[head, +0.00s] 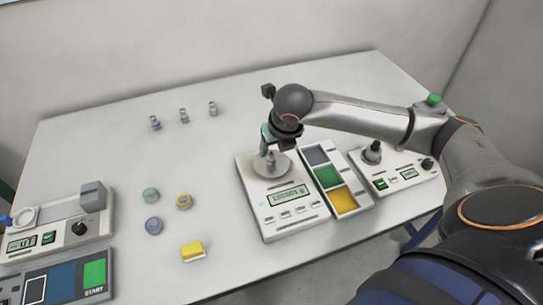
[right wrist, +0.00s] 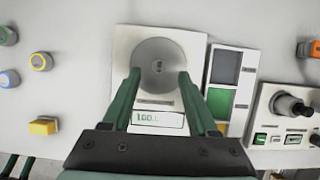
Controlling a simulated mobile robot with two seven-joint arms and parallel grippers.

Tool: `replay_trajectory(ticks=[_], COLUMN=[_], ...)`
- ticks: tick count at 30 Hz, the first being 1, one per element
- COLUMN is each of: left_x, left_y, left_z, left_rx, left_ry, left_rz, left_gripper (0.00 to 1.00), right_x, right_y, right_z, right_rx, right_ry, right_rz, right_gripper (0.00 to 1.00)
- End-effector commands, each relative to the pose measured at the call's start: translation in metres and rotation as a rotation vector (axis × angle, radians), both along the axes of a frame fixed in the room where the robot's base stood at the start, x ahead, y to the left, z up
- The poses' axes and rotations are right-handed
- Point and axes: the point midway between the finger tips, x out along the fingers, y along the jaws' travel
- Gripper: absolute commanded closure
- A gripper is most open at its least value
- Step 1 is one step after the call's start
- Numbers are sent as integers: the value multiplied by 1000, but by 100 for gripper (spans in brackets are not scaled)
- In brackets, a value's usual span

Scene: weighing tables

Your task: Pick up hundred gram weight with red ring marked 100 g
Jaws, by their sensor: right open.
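A small grey metal weight (head: 270,158) stands upright on the round pan (head: 283,170) of the middle scale. It also shows in the right wrist view (right wrist: 158,66); its ring and marking are too small to make out. The scale display (right wrist: 158,118) seems to read about 100. My right gripper (head: 267,148) is open above the pan. In the right wrist view its green fingers (right wrist: 159,78) are spread either side of the weight's line, with nothing held. Dark green finger-like shapes at the lower left of that view may be my left gripper, too cropped to judge.
Three small weights (head: 184,116) stand at the back. Green, orange and blue round pieces (head: 153,225) and a yellow block (head: 193,251) lie left of the scale. A coloured tray (head: 344,200) and a knobbed device (head: 395,176) stand right. More devices (head: 60,234) are far left.

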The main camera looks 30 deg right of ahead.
Motion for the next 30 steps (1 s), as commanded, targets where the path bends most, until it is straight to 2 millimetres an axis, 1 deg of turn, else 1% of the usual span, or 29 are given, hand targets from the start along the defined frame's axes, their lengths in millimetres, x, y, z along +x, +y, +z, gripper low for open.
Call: replay_trajectory(ticks=[2, 3, 6, 9, 15, 30], left_x=[0, 0, 0, 0, 0, 0], left_y=[0, 0, 0, 0, 0, 0], left_z=[6, 5, 6, 6, 6, 6], left_rx=[0, 0, 0, 0, 0, 0], left_ry=[0, 0, 0, 0, 0, 0], left_rz=[0, 0, 0, 0, 0, 0], left_gripper=[41, 41, 41, 41, 41, 41], right_x=[6, 8, 12, 14, 14, 14], right_y=[1, 0, -1, -2, -2, -2], right_z=[-8, -15, -25, -28, -29, -28], right_rx=[-1, 1, 0, 0, 1, 1], right_ry=[3, 3, 1, 0, 0, 0], right_rz=[1, 0, 0, 0, 1, 1], right_gripper=[40, 40, 40, 40, 42, 98])
